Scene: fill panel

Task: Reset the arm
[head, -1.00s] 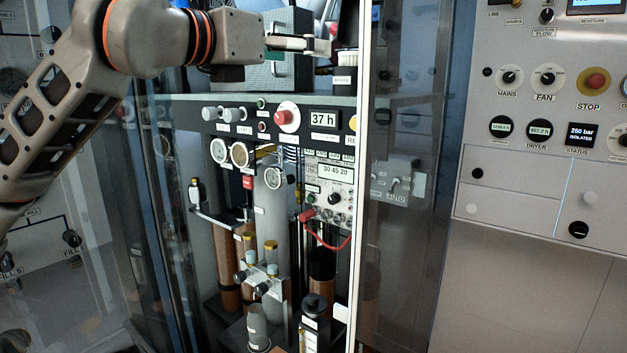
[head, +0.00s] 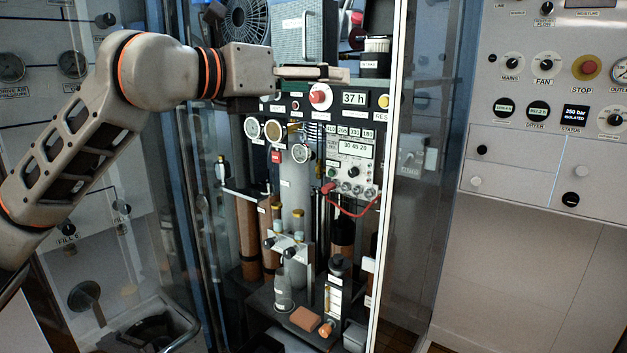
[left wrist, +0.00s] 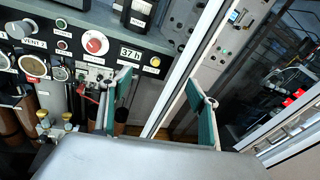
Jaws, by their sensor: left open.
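My left arm (head: 60,170) comes in from the left in the head view, its elbow bent up and its forearm pointing right. My left gripper (head: 345,74) is at the open front of a tall cabinet, just above the control strip with the red button (head: 320,98) and the "37 h" display (head: 354,99). In the left wrist view its two green-lined fingers stand wide apart (left wrist: 160,92), with nothing between them. The cabinet's pale front post (left wrist: 182,70) shows behind the gap. I cannot tell whether the gripper touches anything. My right gripper is not in view.
A pale cabinet post (head: 388,200) and a glass panel (head: 425,170) stand right of the gripper. Below are gauges (head: 273,130), a red cable (head: 352,212) and bottles. A control panel (head: 545,100) is at the right.

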